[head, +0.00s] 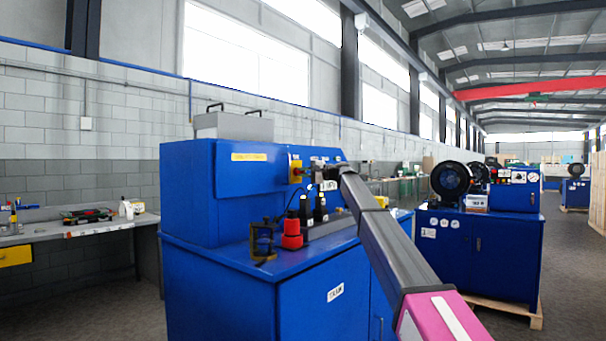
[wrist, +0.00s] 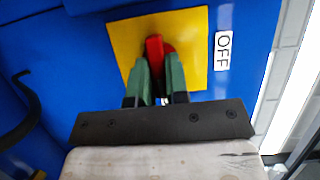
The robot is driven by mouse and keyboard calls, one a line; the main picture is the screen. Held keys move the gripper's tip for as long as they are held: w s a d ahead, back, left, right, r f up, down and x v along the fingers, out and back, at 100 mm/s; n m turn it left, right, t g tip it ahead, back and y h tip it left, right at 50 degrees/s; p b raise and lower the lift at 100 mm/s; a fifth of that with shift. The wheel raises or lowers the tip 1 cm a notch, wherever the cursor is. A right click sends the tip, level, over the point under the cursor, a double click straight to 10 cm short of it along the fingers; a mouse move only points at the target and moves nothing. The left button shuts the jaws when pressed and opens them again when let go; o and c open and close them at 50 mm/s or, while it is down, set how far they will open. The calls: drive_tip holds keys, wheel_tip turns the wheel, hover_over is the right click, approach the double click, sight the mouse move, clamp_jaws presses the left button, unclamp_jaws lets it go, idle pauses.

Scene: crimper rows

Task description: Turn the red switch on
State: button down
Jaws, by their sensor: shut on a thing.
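The red switch (wrist: 154,47) shows in the wrist view on a yellow plate (wrist: 192,40) fixed to a blue panel. My gripper (wrist: 159,70) has its two green fingers either side of the switch handle and is shut on it. The fingers hide part of the handle. A white label reading OFF (wrist: 223,51) is on the panel, right of the plate. In the head view the yellow plate (head: 295,164) sits on the blue machine's front, with my gripper (head: 308,174) reaching it from the right.
The blue machine (head: 205,200) has a ledge below the switch. A red and black cylinder (head: 291,236), a dark brass-coloured fixture (head: 262,241) and black tools stand on it. A second blue machine (head: 470,250) stands to the right. A workbench (head: 85,229) is at the left.

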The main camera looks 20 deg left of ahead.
idle(0.5)
drive_tip(key=c, duration=1.1)
unclamp_jaws()
drive_tip(key=d, duration=1.1)
drive_tip(key=shift+f, duration=0.1)
drive_tip(key=shift+d, duration=0.1)
